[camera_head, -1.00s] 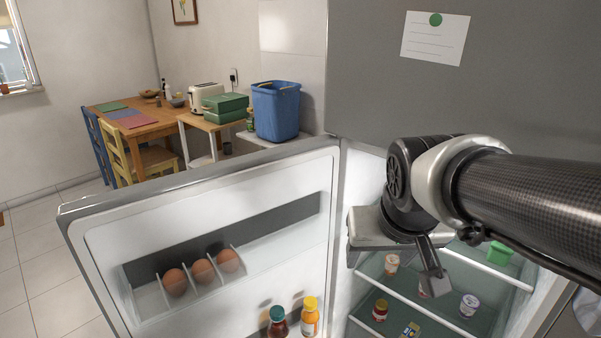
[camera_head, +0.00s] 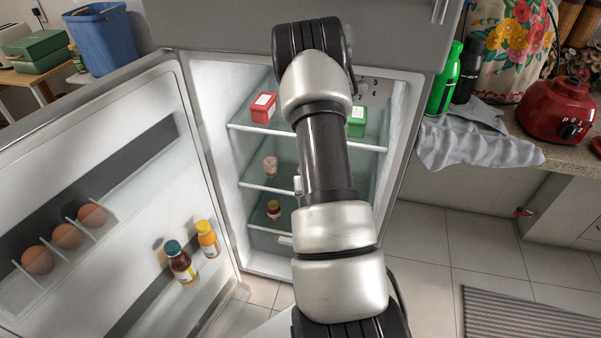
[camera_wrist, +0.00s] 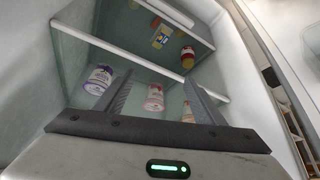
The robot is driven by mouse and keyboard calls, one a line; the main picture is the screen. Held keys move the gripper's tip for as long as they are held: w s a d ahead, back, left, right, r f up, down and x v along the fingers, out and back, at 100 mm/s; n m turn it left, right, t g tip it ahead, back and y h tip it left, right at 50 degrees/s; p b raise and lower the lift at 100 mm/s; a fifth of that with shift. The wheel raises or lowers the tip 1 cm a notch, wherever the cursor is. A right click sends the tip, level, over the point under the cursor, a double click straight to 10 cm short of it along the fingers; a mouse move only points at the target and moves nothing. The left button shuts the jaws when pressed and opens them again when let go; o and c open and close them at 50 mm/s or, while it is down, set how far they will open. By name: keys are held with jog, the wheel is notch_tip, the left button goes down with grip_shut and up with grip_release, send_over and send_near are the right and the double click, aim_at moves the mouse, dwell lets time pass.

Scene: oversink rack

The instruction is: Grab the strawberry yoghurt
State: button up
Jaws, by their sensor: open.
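A pink-and-white cup (camera_wrist: 153,98), which looks like the strawberry yoghurt, shows in the wrist view between the two fingers of my gripper (camera_wrist: 158,97). My gripper is open, and nothing is seen held. Whether the cup is within finger reach or beyond the tips, I cannot tell. A white-and-purple cup (camera_wrist: 100,78) is beside the left finger, and another pale cup (camera_wrist: 189,113) is partly hidden by the right finger. In the head view my arm hides the gripper and the middle cup; one pale cup (camera_head: 270,165) shows left of the arm on the middle shelf.
The fridge door (camera_head: 95,190) stands open at the left, holding eggs (camera_head: 67,236) and two bottles. A red box (camera_head: 263,107) and a green box (camera_head: 356,122) are on the upper shelf. A jar (camera_head: 273,209) is on the shelf below the cups. A counter is at the right.

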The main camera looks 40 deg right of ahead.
jog(key=w+d, duration=0.2)
jog(key=w, duration=0.1)
jog(key=w+d, duration=0.1)
jog(key=w, duration=0.3)
jog(key=w+d, duration=0.2)
jog(key=w, duration=0.1)
jog(key=shift+w+d+f, duration=0.3)
jog(key=shift+w, duration=0.05)
jog(key=b+x, duration=0.1)
jog(key=x, duration=0.3)
jog(key=shift+w+f, duration=0.15)
jog(key=shift+f, duration=0.25)
jog(key=c, duration=1.1)
jog(key=shift+r, duration=0.1)
jog(key=shift+c, duration=0.2)
